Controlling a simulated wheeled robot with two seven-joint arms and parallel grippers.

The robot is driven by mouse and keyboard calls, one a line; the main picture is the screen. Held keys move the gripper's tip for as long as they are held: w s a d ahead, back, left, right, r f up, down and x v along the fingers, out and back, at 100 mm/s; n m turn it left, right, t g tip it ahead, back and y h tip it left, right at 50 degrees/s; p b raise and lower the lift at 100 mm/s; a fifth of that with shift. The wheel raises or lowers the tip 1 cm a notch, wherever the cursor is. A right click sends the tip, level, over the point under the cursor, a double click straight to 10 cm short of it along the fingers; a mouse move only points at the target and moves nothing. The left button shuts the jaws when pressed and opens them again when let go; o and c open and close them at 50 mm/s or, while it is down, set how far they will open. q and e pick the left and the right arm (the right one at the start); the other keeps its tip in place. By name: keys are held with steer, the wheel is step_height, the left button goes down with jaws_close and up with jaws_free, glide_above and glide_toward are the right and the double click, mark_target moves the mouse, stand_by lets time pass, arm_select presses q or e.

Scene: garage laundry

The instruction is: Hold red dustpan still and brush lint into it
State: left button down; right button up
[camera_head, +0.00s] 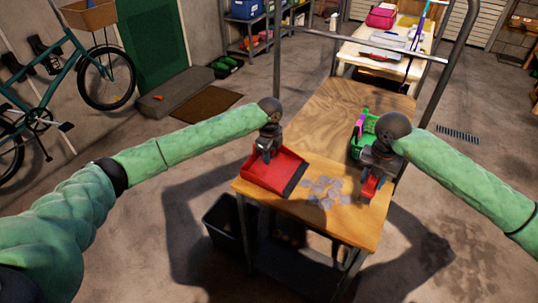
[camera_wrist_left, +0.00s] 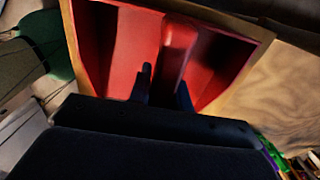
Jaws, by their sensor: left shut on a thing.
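The red dustpan (camera_head: 277,176) lies on the near left part of the wooden table, its dark front lip facing the lint. My left gripper (camera_head: 266,156) is shut on its raised middle handle, which also shows between the fingers in the left wrist view (camera_wrist_left: 178,55). Grey lint (camera_head: 323,191) lies scattered in flat pieces right of the lip, apart from the pan. My right gripper (camera_head: 372,170) points down at the table's right side, over a small red thing (camera_head: 370,187), perhaps the brush. Whether its fingers close on that thing is unclear.
The wooden table (camera_head: 345,115) is bare toward the back. A green basket (camera_head: 362,130) with a purple item stands behind my right gripper, partly hidden. A metal frame rises around the table's back. A black bin (camera_head: 228,225) stands below the left edge.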

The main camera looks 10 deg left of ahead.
arm_select(q)
steer(key=c, duration=1.2)
jaws_free()
steer(key=shift+f, duration=0.1)
steer(key=shift+c, duration=0.5)
jaws_close()
